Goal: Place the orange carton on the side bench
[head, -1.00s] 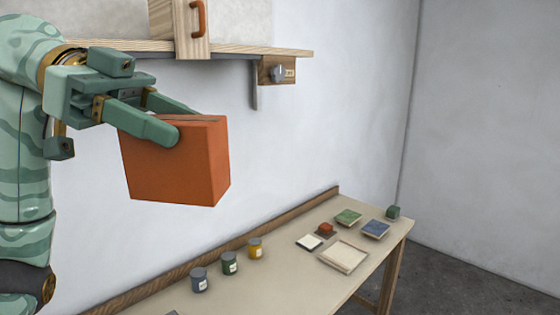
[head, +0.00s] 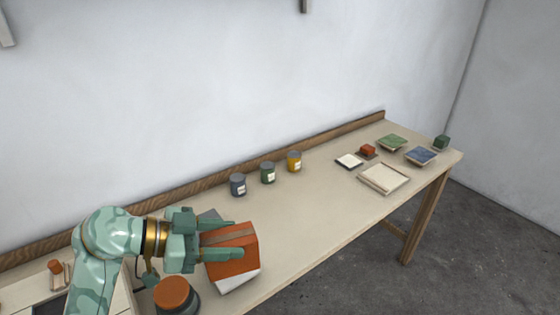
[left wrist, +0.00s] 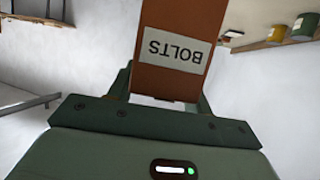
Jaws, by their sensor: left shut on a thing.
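The orange carton (head: 232,262) is held in my left gripper (head: 238,238), whose two fingers are shut on its sides. It appears tilted and over the near left part of the side bench (head: 320,215). I cannot tell whether it touches the bench. A white patch shows below its lower edge, and I cannot tell what it belongs to. In the left wrist view the carton (left wrist: 180,22) shows a white label reading BOLTS. My right gripper is not in view.
Grey (head: 238,185), green (head: 267,173) and yellow (head: 294,162) jars stand along the back. A tray (head: 384,178) and several small items are at the far right. A round orange-topped object (head: 172,292) is near my left arm. The bench's middle is clear.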

